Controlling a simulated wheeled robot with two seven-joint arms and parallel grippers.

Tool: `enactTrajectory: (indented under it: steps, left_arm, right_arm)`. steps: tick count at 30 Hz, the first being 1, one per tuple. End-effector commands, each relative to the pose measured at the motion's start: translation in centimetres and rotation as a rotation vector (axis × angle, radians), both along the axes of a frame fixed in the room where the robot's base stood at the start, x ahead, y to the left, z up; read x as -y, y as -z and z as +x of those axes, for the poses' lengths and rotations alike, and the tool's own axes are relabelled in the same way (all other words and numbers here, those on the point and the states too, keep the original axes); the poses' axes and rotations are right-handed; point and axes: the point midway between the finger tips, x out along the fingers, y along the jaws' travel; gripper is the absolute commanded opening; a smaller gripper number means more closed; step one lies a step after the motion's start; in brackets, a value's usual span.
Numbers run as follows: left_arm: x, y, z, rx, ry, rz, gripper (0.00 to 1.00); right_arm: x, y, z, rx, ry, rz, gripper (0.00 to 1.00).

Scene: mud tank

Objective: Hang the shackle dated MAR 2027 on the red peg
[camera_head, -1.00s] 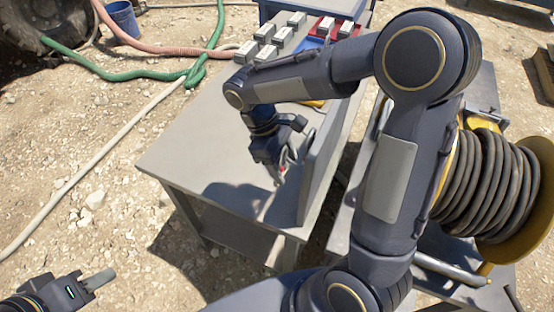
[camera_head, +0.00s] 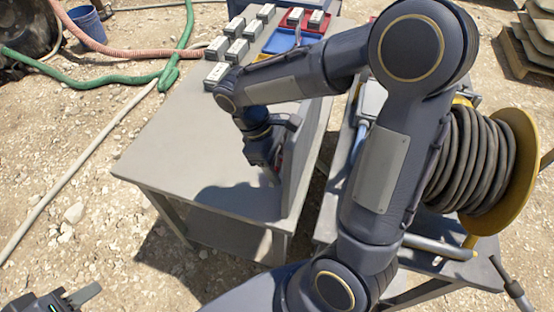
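My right arm reaches over the grey table (camera_head: 165,140) from the lower right. Its gripper (camera_head: 269,172) points down close against the left face of an upright grey board (camera_head: 298,165) at the table's right side. A small red bit shows between the gripper and the board; I cannot tell whether it is the red peg. No shackle is clearly visible now, and no date can be read. The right fingertips are mostly hidden. My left gripper (camera_head: 84,294) is at the bottom left edge, off the table, its fingers seemingly together and empty.
Several pale labelled blocks (camera_head: 237,50) stand at the table's back, near a red tray (camera_head: 295,27) and a blue tray (camera_head: 277,42). A yellow cable reel (camera_head: 515,185) stands right. Hoses and a blue bucket (camera_head: 88,25) lie back left. The table's front left is clear.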

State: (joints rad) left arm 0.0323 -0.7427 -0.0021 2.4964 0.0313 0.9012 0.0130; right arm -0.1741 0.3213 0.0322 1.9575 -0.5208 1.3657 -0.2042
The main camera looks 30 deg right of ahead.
Motion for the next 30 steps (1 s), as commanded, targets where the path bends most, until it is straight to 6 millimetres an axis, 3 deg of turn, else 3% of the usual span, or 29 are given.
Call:
enactTrajectory:
  steps: [14,15,19,30]
  left_arm:
    - [0.0,-0.01,0.0,0.0,0.0,0.0,0.36]
    - [0.0,-0.01,0.0,0.0,0.0,0.0,0.36]
    - [0.0,0.0,0.0,0.0,0.0,0.0,0.36]
    - [0.0,-0.02,0.0,0.0,0.0,0.0,0.36]
  right_arm:
    - [0.0,-0.02,0.01,0.0,0.0,0.0,0.31]
    - [0.0,-0.02,0.01,0.0,0.0,0.0,0.63]
    - [0.0,-0.02,0.01,0.0,0.0,0.0,0.81]
    - [-0.21,-0.74,0.32,0.002,0.001,0.0,0.84]
